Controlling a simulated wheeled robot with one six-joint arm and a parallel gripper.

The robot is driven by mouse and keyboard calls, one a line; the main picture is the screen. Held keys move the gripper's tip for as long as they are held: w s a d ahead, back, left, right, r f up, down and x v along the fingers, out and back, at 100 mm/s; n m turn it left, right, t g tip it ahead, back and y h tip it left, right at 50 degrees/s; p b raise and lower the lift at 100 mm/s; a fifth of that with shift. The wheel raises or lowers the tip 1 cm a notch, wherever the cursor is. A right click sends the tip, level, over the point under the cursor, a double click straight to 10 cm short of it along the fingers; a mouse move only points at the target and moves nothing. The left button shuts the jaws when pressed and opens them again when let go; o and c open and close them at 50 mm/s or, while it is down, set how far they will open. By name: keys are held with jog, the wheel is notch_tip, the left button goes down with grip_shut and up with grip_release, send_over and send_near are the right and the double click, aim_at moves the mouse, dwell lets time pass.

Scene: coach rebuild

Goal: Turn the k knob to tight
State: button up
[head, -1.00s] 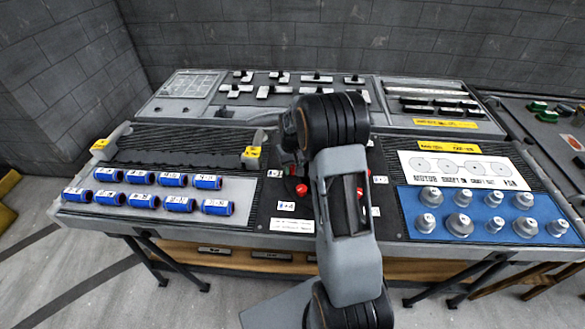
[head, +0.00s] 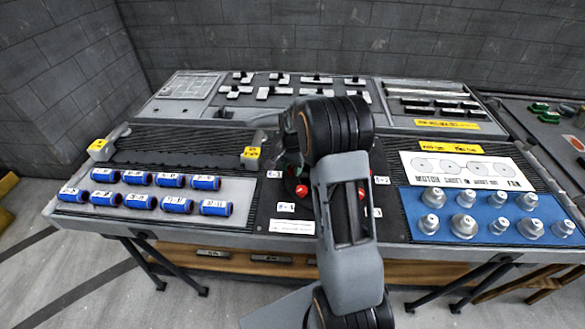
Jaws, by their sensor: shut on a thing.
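The dark centre panel (head: 265,222) carries the controls, with small white labels around them. One red knob (head: 302,190) shows just left of my arm and another red knob (head: 361,193) shows just right of it. I cannot read which label marks the k knob. My gripper (head: 291,160) shows only in part at the left of my black wrist joint, low over the centre panel. It is shut on a knob there. Its fingertips and most of that knob are hidden, so its turn position cannot be told.
Several blue cylinders (head: 137,201) lie in rows on the left tray. A blue mat (head: 405,208) with several silver knobs is on the right. A yellow-tipped lever (head: 250,155) stands close left of my gripper. Switch panels (head: 316,80) fill the back.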

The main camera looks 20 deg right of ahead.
aim_at(292, 168)
jog(key=shift+m, duration=2)
jog(key=o, duration=0.9)
notch_tip(292, 168, up, 14)
jog(key=shift+f, duration=0.1)
